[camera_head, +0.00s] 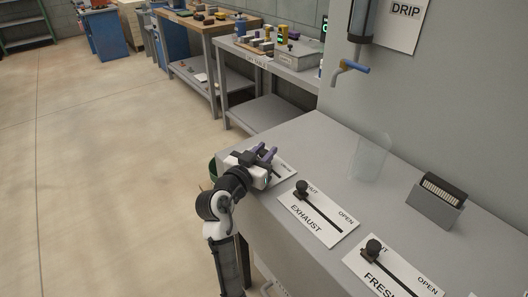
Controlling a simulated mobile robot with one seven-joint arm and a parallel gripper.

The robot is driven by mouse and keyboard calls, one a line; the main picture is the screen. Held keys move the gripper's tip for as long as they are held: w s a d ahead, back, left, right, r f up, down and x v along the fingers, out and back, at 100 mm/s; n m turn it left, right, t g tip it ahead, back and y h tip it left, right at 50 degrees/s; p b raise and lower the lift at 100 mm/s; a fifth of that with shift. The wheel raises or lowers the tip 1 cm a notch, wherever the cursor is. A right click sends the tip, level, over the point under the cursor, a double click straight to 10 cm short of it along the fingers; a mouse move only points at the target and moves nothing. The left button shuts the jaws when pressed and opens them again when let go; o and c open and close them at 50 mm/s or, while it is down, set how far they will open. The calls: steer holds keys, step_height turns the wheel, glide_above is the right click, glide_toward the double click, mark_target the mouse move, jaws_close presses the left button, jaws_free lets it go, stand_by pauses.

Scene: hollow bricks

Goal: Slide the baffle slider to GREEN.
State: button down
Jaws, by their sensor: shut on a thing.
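My gripper (265,153), with purple-grey fingers, is at the left end of the grey bench, over a partly hidden white slider plate (287,171). It is shut on what appears to be that plate's slider knob, which the fingers and wrist hide. The plate's lettering is mostly covered, so I cannot read which slider it is. No green mark or BAFFLE label can be made out.
An EXHAUST slider (301,188) and a FRESH slider (373,247) stand to the right, both knobs near their SHUT ends. A clear panel (370,157) and a grey box (436,203) stand behind. A blue-handled tap (351,68) hangs above the bench.

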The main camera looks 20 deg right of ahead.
steer(key=shift+w+a+b, duration=0.3)
steer(key=shift+w, duration=0.4)
steer(key=shift+w+a+b, duration=0.25)
steer(key=shift+w+b, duration=0.05)
steer(key=shift+w, duration=0.35)
steer(key=shift+w+a+b, duration=0.3)
steer(key=shift+w, duration=0.4)
steer(key=c, duration=1.2)
jaws_free()
steer(key=b+v, duration=0.3)
steer(key=v, duration=1.1)
